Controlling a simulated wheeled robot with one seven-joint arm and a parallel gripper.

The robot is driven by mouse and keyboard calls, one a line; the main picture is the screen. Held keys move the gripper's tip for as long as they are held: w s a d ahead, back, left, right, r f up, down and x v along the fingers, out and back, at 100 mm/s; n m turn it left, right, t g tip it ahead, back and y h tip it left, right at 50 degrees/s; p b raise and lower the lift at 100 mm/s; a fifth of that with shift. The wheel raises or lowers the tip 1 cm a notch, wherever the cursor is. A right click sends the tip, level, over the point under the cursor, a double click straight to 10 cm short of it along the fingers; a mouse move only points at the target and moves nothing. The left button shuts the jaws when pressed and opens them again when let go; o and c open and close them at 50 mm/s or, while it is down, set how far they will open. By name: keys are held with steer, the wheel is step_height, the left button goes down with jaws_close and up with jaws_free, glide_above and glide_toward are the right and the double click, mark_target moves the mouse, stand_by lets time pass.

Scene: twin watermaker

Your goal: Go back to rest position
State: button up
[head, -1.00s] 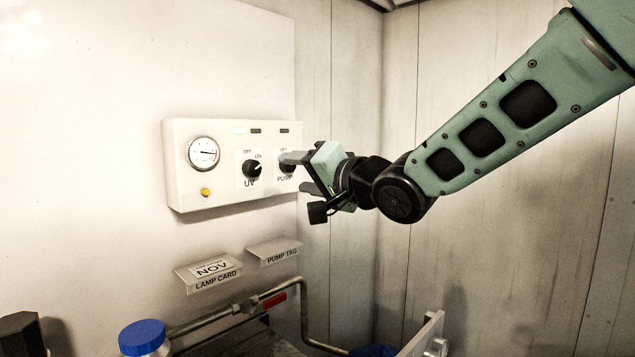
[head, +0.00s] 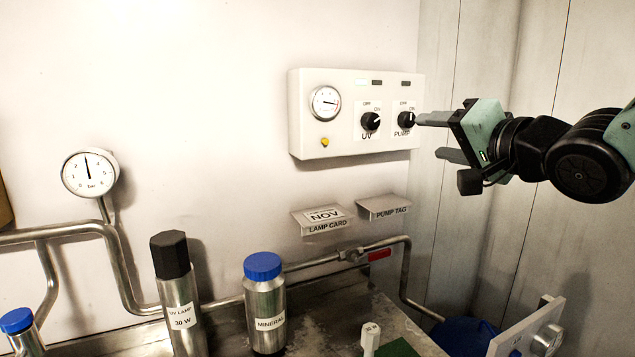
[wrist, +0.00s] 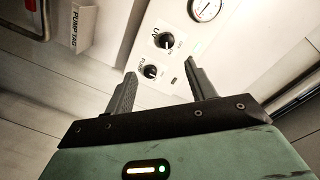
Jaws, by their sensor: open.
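My gripper (head: 436,137) is open and empty at the right of the head view. Its fingers point left toward the white control panel (head: 345,153) on the wall. One fingertip appears close to the PUMP knob (head: 406,120) in the head view. In the wrist view the PUMP knob (wrist: 150,72) shows between the two spread fingers (wrist: 160,82), with a visible gap on both sides. The UV knob (head: 371,121) sits left of the PUMP knob. Both knob pointers lean toward the ON side in the head view.
Below the panel are the lamp card holder (head: 322,218) and the pump tag holder (head: 383,206). A pipe with a red-handled valve (head: 378,254) runs beneath. A UV lamp canister (head: 178,305) and a MINERAL bottle (head: 266,305) stand on the bench. The right wall is close behind my gripper.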

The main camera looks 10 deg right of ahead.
steer(key=s+a+f+n+g+h, duration=0.1)
steer(key=s+a+f+n+g, duration=0.25)
steer(key=f, duration=0.55)
steer(key=s+a+f+n+g+h, duration=0.1)
steer(key=s+a+f+n+g, duration=0.2)
steer(key=s+a+f+g, duration=0.35)
steer(key=s+a+f+n+g+h, duration=0.1)
steer(key=s+f+n+g+h, duration=0.1)
steer(key=s+f+n+g, duration=0.4)
steer(key=s+f+n, duration=0.1)
steer(key=s+f, duration=0.3)
steer(key=s, duration=0.5)
steer(key=shift+s+a+f+n, duration=0.2)
steer(key=shift+s+n, duration=0.15)
